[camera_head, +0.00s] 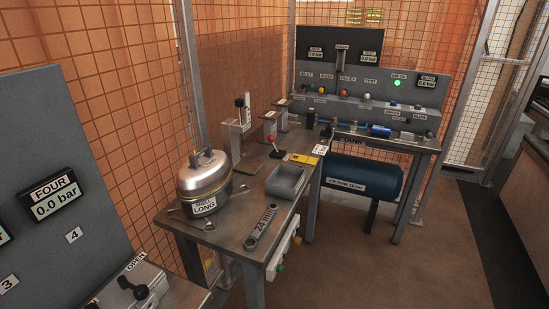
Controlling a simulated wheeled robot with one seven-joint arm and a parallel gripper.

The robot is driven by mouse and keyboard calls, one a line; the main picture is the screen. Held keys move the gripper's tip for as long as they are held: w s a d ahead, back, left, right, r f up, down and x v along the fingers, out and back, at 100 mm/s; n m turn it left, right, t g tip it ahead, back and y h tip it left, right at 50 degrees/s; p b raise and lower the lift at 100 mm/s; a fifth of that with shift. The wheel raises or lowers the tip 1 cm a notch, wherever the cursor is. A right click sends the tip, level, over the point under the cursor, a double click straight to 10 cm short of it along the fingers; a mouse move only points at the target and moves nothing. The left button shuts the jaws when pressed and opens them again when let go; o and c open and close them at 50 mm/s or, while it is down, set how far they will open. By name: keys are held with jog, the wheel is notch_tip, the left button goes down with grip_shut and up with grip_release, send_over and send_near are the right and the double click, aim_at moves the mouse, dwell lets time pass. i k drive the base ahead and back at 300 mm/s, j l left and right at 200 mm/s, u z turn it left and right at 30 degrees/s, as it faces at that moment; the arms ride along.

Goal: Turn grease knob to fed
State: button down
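I cannot pick out a knob marked grease or a mark reading fed in this view. A black-handled control (135,290) sits at the bottom left beside a label reading OPEN (135,262). Small coloured knobs, such as an orange one (343,92), line the back panel, with labels mostly too small to read. A lever with a red knob (271,139) and a lever with a black top (239,102) stand on the side bench. My gripper is not in view.
A silver pot (205,183) labelled LONG, a grey tray (287,180) and a 24 mm wrench (261,228) lie on the side bench (222,233). A blue tank (362,180) hangs under the back bench. Brown floor (400,255) is clear at right.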

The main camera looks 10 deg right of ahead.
aim_at(297, 241)
jog(key=i+l, duration=0.15)
jog(key=l, duration=0.2)
jog(key=i+l, duration=0.1)
jog(key=l, duration=0.3)
jog(key=i+l, duration=0.15)
jog(key=l, duration=0.2)
jog(key=i+l, duration=0.1)
jog(key=l, duration=0.3)
jog(key=i+u, duration=0.05)
